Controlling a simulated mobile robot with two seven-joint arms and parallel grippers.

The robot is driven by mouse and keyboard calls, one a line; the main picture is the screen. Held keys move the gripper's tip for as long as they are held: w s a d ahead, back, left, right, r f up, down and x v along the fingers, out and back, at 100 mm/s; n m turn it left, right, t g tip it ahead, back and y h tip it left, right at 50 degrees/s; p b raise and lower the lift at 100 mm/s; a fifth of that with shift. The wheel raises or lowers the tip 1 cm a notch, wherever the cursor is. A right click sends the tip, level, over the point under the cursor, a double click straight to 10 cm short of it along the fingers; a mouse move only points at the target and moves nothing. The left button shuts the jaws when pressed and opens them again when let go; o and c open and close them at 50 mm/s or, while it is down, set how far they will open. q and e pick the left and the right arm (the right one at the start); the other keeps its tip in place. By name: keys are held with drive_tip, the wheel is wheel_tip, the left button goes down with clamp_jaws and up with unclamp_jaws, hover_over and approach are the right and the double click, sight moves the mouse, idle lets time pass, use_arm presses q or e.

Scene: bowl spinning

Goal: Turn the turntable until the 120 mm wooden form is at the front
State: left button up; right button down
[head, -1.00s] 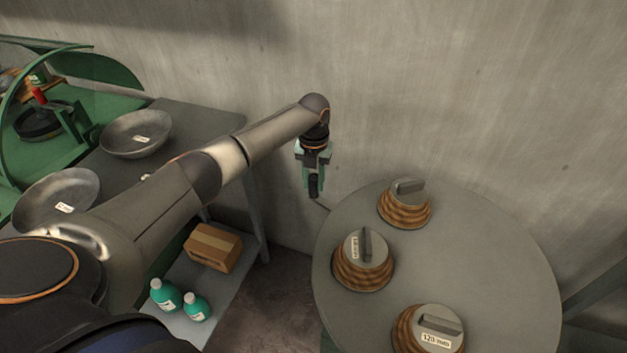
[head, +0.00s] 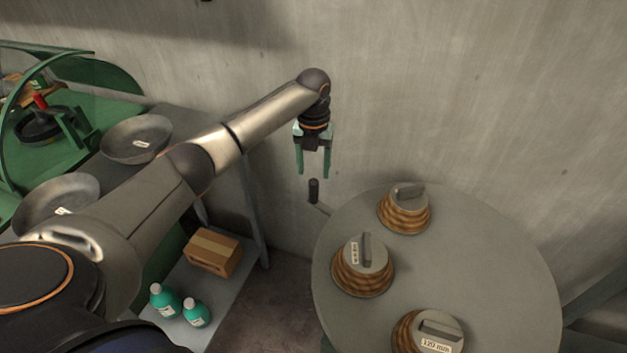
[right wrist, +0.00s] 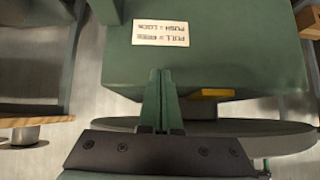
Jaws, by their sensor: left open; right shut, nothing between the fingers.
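The round grey turntable (head: 470,240) stands at the right in the head view. Three ribbed wooden forms with grey tops show on it. The form labelled 120 mm (head: 407,335) is at the near edge, partly cut off by the frame's bottom. Another form (head: 362,278) is at the left edge, its label unreadable. A third form (head: 404,215) is at the back. My left gripper (head: 313,172) is open and empty, above a dark upright handle (head: 313,190) beside the turntable's left edge. My right gripper (right wrist: 162,75) is shut and empty in the right wrist view, in front of a green surface.
A bench at the left holds metal bowls (head: 136,138), with a green machine (head: 60,140) behind. A cardboard box (head: 213,251) and two green bottles (head: 165,298) are on its lower shelf. A push/pull lock label (right wrist: 160,32) and a yellow part (right wrist: 212,93) show in the right wrist view.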

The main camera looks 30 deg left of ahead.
use_arm(q)
wheel_tip(320, 180, up, 6)
drive_tip(key=shift+f, duration=0.1)
idle(0.6)
